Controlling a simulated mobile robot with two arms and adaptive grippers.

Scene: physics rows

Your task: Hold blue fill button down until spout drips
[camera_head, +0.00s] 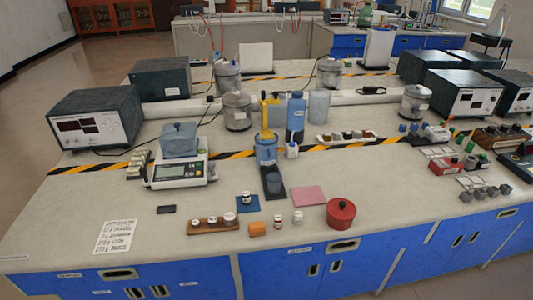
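A blue container (266,148) with a clear-looking upper part stands near the middle of the bench. A dark upright piece (273,182) stands directly in front of it on a dark base. A taller blue bottle (296,118) stands behind to the right, next to a yellow block (270,113). A small white bottle with a blue tip (292,149) stands beside the blue container. I cannot make out a fill button, a spout or any drip at this size. Neither of my grippers shows in the head view.
A balance (180,172) with a blue-grey vessel on its pan stands left. A red lidded pot (341,213), a pink mat (308,196) and a wooden vial rack (215,227) lie near the front edge.

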